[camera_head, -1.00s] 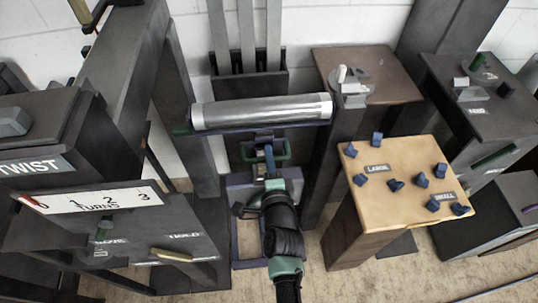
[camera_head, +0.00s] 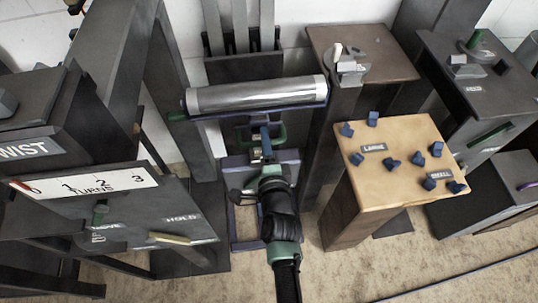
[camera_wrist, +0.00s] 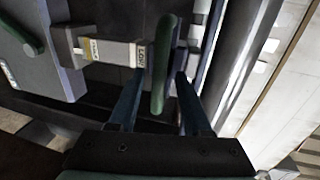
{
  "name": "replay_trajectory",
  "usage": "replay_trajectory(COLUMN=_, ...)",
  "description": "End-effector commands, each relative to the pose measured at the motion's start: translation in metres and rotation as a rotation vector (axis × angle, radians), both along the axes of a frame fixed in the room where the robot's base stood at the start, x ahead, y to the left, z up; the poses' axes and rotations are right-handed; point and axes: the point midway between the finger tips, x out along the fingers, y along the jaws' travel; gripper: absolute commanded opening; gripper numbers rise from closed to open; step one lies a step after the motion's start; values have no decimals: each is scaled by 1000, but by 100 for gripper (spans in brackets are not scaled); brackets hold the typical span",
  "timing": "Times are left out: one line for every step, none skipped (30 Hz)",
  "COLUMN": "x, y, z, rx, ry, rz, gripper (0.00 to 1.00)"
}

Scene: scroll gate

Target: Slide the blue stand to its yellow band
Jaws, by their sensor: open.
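The blue-grey stand (camera_head: 287,157) is low under the metal roller, partly hidden by my arm. A green handle (camera_head: 281,135) rises just below the roller, and it also shows in the wrist view (camera_wrist: 166,60). My gripper (camera_head: 264,140) is over the stand at this handle. In the wrist view, my gripper (camera_wrist: 161,80) has its blue fingers apart, one on each side of the upright green handle. I cannot tell whether they touch it. Left of the handle is a grey bar (camera_wrist: 112,51) marked LOW, with a yellow patch (camera_wrist: 88,49) at its left end.
The metal roller (camera_head: 257,95) spans just behind my gripper. A dark TURNS panel (camera_head: 130,205) stands close on the left. A wooden pedestal (camera_head: 400,140) with several blue pieces stands on the right. Open floor (camera_head: 330,275) lies in front.

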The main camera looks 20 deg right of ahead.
Motion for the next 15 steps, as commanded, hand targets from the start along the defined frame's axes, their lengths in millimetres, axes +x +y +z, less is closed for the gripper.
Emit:
replay_trajectory(x=-7, y=2, z=2, rx=1, ry=2, rz=0, gripper=49)
replay_trajectory(x=-11, y=3, z=3, rx=1, ry=3, rz=0, gripper=49)
replay_trajectory(x=-18, y=5, z=5, rx=1, ry=3, rz=0, gripper=49)
replay_trajectory(x=-23, y=7, z=5, rx=2, ry=3, rz=1, gripper=49)
replay_trajectory(x=-29, y=9, z=6, rx=2, ry=4, rz=1, gripper=49)
replay_trajectory(x=-36, y=11, z=8, rx=2, ry=4, rz=1, gripper=49)
replay_trajectory(x=-43, y=13, z=10, rx=2, ry=4, rz=1, gripper=49)
replay_trajectory(x=-48, y=14, z=11, rx=2, ry=4, rz=1, gripper=49)
replay_trajectory(x=-56, y=17, z=12, rx=1, ry=4, rz=1, gripper=49)
replay_trajectory(x=-62, y=18, z=13, rx=1, ry=4, rz=1, gripper=49)
replay_trajectory(x=-67, y=20, z=14, rx=2, ry=5, rz=1, gripper=49)
replay_trajectory(x=-74, y=22, z=16, rx=1, ry=4, rz=1, gripper=49)
replay_trajectory(x=-79, y=23, z=17, rx=1, ry=4, rz=1, gripper=49)
replay_trajectory(x=-84, y=24, z=18, rx=1, ry=4, rz=0, gripper=49)
replay_trajectory(x=-90, y=26, z=19, rx=1, ry=3, rz=0, gripper=49)
